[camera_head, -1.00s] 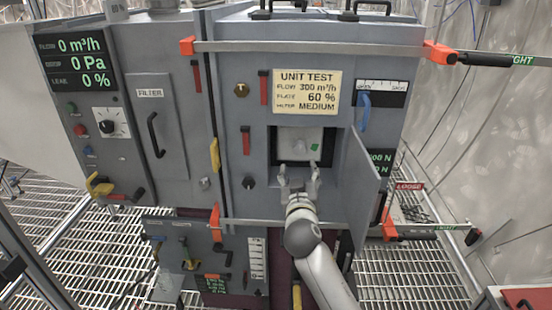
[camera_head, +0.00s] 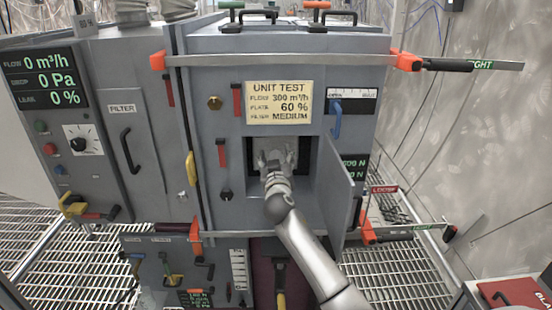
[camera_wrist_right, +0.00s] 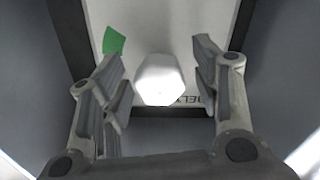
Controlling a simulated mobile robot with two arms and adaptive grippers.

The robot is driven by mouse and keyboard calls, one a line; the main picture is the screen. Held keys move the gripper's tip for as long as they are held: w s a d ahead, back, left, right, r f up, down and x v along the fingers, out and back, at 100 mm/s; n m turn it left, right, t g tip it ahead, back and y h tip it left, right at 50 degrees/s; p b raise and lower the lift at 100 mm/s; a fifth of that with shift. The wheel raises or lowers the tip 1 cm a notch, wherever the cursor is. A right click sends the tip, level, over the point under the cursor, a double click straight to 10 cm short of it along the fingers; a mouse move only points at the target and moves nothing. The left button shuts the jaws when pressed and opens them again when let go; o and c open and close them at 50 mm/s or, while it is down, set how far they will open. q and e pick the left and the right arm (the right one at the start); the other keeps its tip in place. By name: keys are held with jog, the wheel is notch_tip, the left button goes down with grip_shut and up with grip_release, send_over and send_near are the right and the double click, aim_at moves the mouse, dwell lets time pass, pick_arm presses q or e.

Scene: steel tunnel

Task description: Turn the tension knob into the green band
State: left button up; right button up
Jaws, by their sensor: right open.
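The tension knob (camera_wrist_right: 160,80) is a pale, faceted knob on a light dial plate (camera_wrist_right: 190,25) in the right wrist view. A green band (camera_wrist_right: 113,41) is on the plate, up and left of the knob. My right gripper (camera_head: 274,158) reaches into the square recess (camera_head: 254,180) of the grey cabinet in the head view and hides the knob there. In the wrist view its open fingers stand on either side of the knob, with a visible gap on the right. Lettering on the plate is partly hidden. My left gripper is not in view.
An open door (camera_head: 335,190) stands at the recess's right side. A yellow UNIT TEST sign (camera_head: 279,103) is above the recess. Metal bars with orange clamps (camera_head: 404,61) cross the cabinet front above and below. A blue handle (camera_head: 336,120) is at upper right.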

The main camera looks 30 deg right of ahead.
jog(key=shift+c, duration=0.2)
jog(key=c, duration=1)
jog(key=shift+n, duration=0.3)
jog(key=n+p, duration=0.1)
jog(key=n, duration=0.1)
jog(key=shift+r+n, duration=0.1)
jog(key=shift+n, duration=0.3)
jog(key=n+p, duration=0.2)
jog(key=n, duration=0.2)
jog(key=n+p, duration=0.1)
jog(key=n, duration=0.3)
jog(key=shift+n+p, duration=0.9)
jog(key=shift+n, duration=0.7)
jog(key=shift+f+n, duration=0.2)
jog(key=shift+n, duration=0.1)
